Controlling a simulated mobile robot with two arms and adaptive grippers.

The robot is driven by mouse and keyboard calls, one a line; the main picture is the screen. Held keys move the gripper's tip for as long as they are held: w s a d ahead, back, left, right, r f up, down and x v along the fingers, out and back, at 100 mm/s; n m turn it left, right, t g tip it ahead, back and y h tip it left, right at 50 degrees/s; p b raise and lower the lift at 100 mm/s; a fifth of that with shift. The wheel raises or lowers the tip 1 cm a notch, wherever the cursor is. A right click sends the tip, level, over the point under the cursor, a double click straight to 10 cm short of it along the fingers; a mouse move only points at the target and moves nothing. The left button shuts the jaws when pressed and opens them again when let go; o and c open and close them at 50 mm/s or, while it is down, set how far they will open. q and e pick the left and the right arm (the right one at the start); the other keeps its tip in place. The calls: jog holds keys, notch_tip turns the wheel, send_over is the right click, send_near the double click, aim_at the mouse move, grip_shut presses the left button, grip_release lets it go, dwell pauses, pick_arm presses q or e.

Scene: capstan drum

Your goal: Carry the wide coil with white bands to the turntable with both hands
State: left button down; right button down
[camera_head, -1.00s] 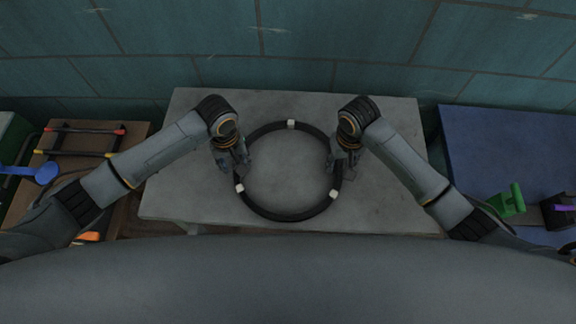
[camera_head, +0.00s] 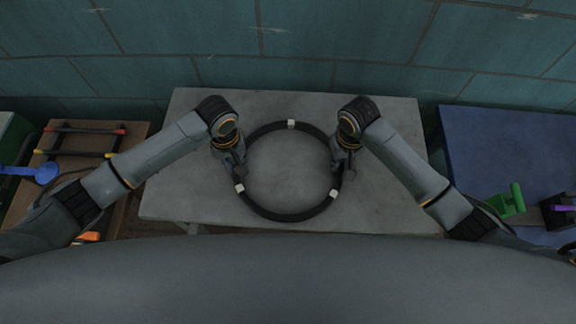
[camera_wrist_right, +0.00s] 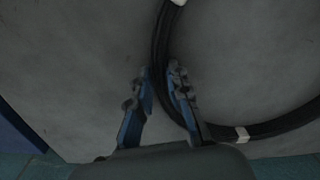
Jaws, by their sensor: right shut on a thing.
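The wide black coil with white bands (camera_head: 287,215) lies flat on the grey table (camera_head: 385,210); in the right wrist view, part of it (camera_wrist_right: 159,42) runs between the fingers. My right gripper (camera_head: 340,168) is at the coil's right side, shut on it; its blue-sided fingers also show in the right wrist view (camera_wrist_right: 161,78). My left gripper (camera_head: 236,170) is at the coil's left side, its fingers drawn together on the ring. The fingers partly hide the coil at both holds. I see no turntable in these views.
A blue surface (camera_head: 490,150) at the right carries a green object (camera_head: 511,203) and a dark box (camera_head: 559,212). At the left, a brown board (camera_head: 105,140) holds tools, near a blue ladle (camera_head: 44,173). A tiled wall (camera_head: 300,40) stands behind the table.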

pick_arm(q)
jog(key=shift+w+r, duration=0.15)
pick_arm(e)
jog(key=shift+r, duration=0.15)
